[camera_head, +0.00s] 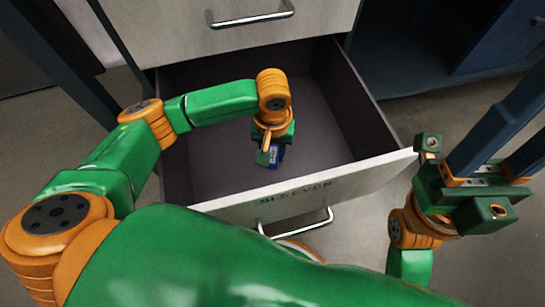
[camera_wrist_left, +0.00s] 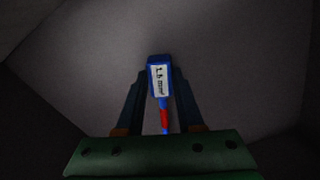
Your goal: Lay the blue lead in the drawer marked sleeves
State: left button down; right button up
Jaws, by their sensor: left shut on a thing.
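The drawer marked SLEEVES (camera_head: 350,181) is pulled open below a second drawer front, and its dark inside looks otherwise empty. My left gripper (camera_head: 270,152) is down inside the drawer, near the front panel. In the left wrist view the blue lead (camera_wrist_left: 159,80) sits between the fingers (camera_wrist_left: 160,92). It has a blue end with a white label and a red part below. I cannot tell whether it touches the drawer floor. My right gripper (camera_head: 513,130) is open and empty outside the drawer.
The closed drawer above (camera_head: 240,40) has a metal handle and overhangs the back of the open drawer. The open drawer's side wall (camera_head: 350,105) and front panel stand around my left gripper. A dark blue cabinet (camera_head: 490,45) stands at the upper right.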

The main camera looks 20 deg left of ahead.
pick_arm(q)
jog(key=shift+f+p, duration=0.1)
jog(key=shift+p, duration=0.2)
jog(key=c, duration=0.5)
grip_release()
jog(key=shift+c, duration=0.2)
